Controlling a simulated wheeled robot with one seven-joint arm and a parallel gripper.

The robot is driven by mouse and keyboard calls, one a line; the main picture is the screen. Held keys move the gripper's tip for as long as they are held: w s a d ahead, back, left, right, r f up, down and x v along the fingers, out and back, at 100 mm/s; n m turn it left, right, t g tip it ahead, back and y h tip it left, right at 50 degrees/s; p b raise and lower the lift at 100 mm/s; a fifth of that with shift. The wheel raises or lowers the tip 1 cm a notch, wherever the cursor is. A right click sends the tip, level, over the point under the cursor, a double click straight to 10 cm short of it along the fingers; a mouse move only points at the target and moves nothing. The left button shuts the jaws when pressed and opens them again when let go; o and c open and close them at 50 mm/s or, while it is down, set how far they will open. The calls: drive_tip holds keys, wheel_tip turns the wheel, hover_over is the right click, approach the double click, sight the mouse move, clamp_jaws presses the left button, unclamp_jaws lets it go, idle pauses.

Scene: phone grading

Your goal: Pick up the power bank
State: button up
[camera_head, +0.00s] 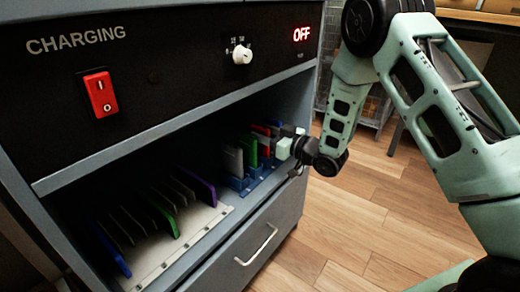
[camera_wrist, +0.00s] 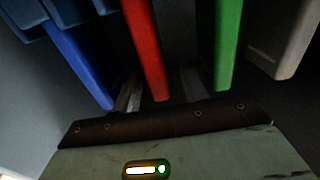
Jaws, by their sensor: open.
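Several slim upright devices stand in a blue rack (camera_head: 240,183) at the right end of the open shelf. They are a grey one (camera_head: 232,160), a green one (camera_head: 250,150), a red one (camera_head: 262,131) and a blue one. I cannot tell which is the power bank. My gripper (camera_head: 287,147) is at the right end of this rack. In the wrist view the red device (camera_wrist: 144,45) reaches down between my open fingers; I cannot tell whether they touch it. The blue device (camera_wrist: 75,50) is left, the green device (camera_wrist: 228,45) and grey device (camera_wrist: 285,40) right.
A pale slotted rack (camera_head: 190,228) with thin dark plates and purple, green and blue devices fills the left of the shelf. Above is the charging panel (camera_head: 180,70) with a red switch (camera_head: 100,94), a knob and an OFF display. A drawer handle (camera_head: 257,246) sticks out below.

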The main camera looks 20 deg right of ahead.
sight(251, 128)
drive_tip(key=shift+b+x, duration=0.65)
drive_tip(key=shift+x, duration=1.2)
clamp_jaws()
drive_tip(key=shift+r, duration=0.1)
